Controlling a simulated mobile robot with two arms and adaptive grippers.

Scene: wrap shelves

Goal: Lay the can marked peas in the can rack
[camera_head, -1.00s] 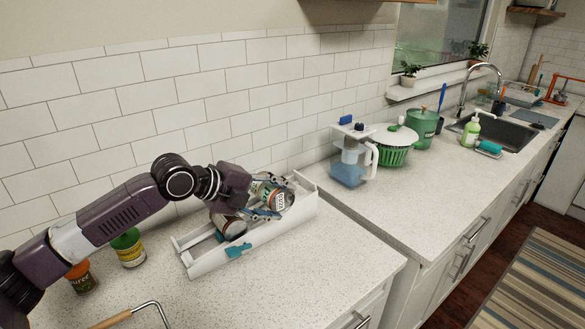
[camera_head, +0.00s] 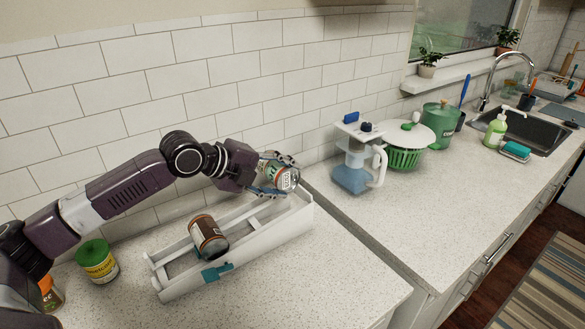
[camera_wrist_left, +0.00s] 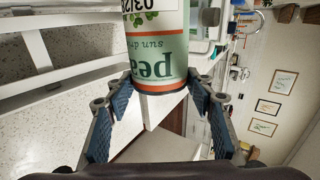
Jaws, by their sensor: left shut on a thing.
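The peas can (camera_head: 284,179) is green and white with a metal end. In the left wrist view the can (camera_wrist_left: 158,50) shows the letters "pea" upside down. My left gripper (camera_head: 272,178) is shut on it and holds it, tilted, above the far right end of the white can rack (camera_head: 260,247). Both fingers (camera_wrist_left: 160,98) show in the left wrist view, one on each side of the can. A brown can (camera_head: 208,236) lies in the rack's left part. My right gripper is not in view.
A water filter jug (camera_head: 352,168) and a green colander (camera_head: 405,157) stand to the right. The counter in front of the jug is clear.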

